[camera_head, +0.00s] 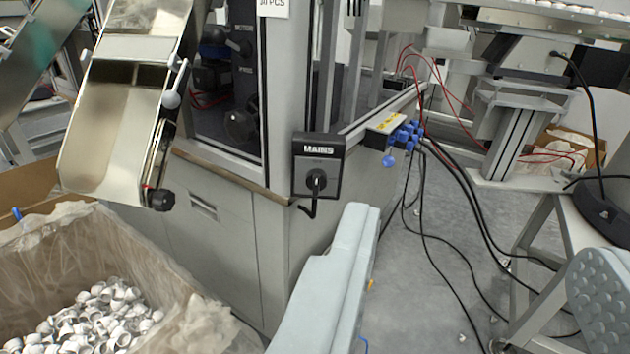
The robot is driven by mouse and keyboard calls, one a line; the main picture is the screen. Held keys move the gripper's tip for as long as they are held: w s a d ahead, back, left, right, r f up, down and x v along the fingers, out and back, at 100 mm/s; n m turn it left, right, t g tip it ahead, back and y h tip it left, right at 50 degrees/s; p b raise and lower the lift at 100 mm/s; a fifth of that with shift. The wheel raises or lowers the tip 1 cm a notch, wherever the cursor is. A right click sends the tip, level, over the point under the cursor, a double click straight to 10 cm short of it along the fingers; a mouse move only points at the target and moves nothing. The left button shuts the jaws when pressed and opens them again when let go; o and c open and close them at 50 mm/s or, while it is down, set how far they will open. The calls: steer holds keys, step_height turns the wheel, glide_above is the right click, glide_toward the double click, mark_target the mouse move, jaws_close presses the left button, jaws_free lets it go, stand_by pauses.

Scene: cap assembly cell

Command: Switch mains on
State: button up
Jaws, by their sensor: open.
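The mains switch (330,155) is a dark box with a white "MAINS" label, mounted on the corner of the grey machine cabinet. A black rotary handle (316,181) sits on its lower front, with a thin black piece hanging below it. The handle's exact setting is too small to tell. My gripper (476,240) is open and empty, with its two pale grey-blue fingers far apart at the lower middle and lower right. The switch is up and left of the left finger's tip, apart from it in the picture.
A box (190,310) lined with plastic holds many white caps at lower left, below a metal chute (105,140). Blue fittings (405,134) with red and black cables stick out right of the switch. Black cables trail over the grey floor (430,270). A metal stand is at right.

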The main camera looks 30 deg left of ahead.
mark_target(316, 183)
steer(key=w+a+f+n+g+y, duration=0.1)
steer(key=w+a+f+y, duration=0.1)
steer(key=w+a+f, duration=0.45)
steer(key=w+a+f+n+g+y, duration=0.1)
steer(key=w+a+f+y, duration=0.15)
steer(key=f, duration=0.75)
steer(key=x, duration=1.1)
steer(key=r+x, duration=0.1)
steer(key=x, duration=0.4)
steer(key=shift+w+a, duration=0.25)
steer(key=shift+a, duration=0.1)
steer(key=c, duration=1)
